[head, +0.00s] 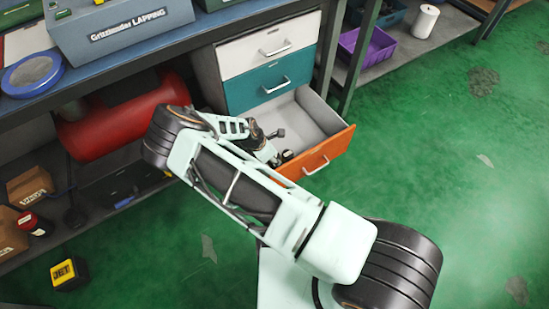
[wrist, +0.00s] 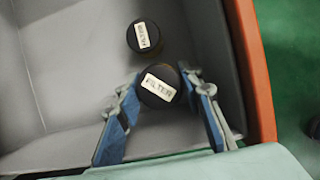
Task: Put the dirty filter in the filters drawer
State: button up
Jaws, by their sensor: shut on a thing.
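The open bottom drawer (head: 325,119) has an orange front and a pale grey inside; its orange edge runs down the right of the wrist view (wrist: 250,65). My gripper (wrist: 160,82) is inside the drawer opening, its two blue fingers on either side of a dark round filter (wrist: 160,96) with a white label reading FILTER. It is shut on this filter. A second dark filter (wrist: 144,47) with a white label lies in the drawer just beyond it, apart from the fingers. In the head view my arm partly hides the drawer's contents. Whether the held filter touches the drawer floor is unclear.
Above are a shut teal drawer (head: 268,88) and a shut white drawer (head: 270,48). A red tank (head: 115,125) is on the shelf at left. A purple bin (head: 366,46) is on the right shelf. Green floor is clear at right. A yellow-black box (head: 69,274) is on the floor.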

jog(key=shift+f, duration=0.25)
jog(key=o, duration=1.2)
jog(key=shift+r, duration=0.15)
jog(key=shift+r, duration=0.25)
jog(key=p+v, duration=0.4)
jog(key=v, duration=0.8)
jog(key=shift+r, duration=0.15)
jog(key=shift+a, duration=0.1)
